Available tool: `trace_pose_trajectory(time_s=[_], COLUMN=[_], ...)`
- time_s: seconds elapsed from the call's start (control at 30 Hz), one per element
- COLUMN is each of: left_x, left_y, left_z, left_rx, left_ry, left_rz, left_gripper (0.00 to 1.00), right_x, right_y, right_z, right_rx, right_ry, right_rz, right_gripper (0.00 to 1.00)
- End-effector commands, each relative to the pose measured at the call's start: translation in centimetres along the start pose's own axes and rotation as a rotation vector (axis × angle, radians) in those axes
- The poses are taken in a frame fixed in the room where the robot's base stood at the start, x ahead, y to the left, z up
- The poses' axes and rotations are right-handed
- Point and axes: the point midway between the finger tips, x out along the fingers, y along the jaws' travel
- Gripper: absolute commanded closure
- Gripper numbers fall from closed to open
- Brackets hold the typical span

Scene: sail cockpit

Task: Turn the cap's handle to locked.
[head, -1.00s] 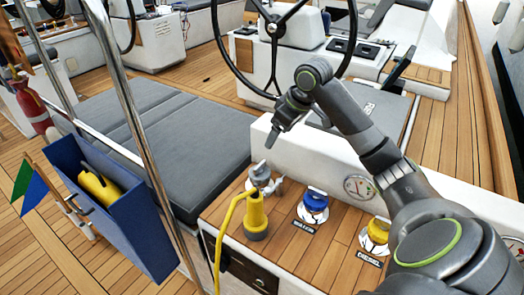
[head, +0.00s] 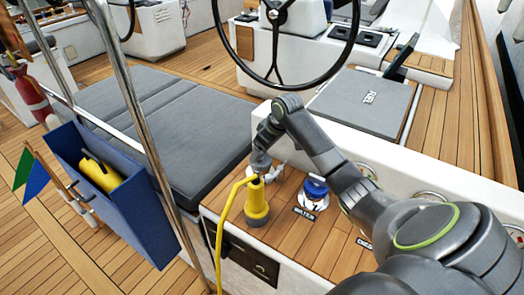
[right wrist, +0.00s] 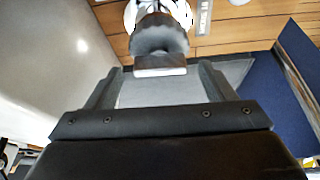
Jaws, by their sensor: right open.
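The grey cap (head: 260,162) stands on the wooden side deck, just behind a yellow plug, which partly hides it in the head view. In the right wrist view the cap's grey handle (right wrist: 160,62) points toward me, with a pale base beyond it. My right gripper (head: 262,147) is directly above the cap. In the right wrist view my right gripper (right wrist: 160,82) is open, with a finger on either side of the handle and visible gaps to both. I cannot tell which way the handle's lock marks lie. My left gripper is not in view.
The yellow plug (head: 257,208) with its yellow cable stands close in front of the cap. A blue cap (head: 315,188) is to the right. A blue pocket (head: 135,215) and a steel rail (head: 140,120) stand at left. Grey cushions (head: 175,125) lie behind.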

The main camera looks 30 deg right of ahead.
Motion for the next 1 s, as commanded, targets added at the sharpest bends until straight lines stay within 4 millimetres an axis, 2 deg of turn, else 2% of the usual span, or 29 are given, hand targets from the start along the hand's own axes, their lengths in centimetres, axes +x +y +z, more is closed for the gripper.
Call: trace_pose_trajectory(time_s=[0.17,0.47,0.8,1.0], left_x=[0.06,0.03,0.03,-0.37], left_y=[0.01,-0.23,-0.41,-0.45], left_z=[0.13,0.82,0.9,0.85], left_rx=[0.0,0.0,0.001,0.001], left_ry=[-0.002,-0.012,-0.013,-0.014], left_rz=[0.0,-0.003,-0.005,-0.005], left_gripper=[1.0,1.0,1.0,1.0], right_x=[1.35,1.51,1.48,1.35], right_y=[-0.04,-0.01,-0.01,-0.03], right_z=[0.0,-0.02,-0.01,-0.07], right_rx=[-0.001,-0.001,-0.001,0.009], right_ry=[0.0,0.0,0.0,0.0], right_rz=[0.0,0.001,0.001,0.005], right_gripper=[0.24,0.24,0.68,0.69])
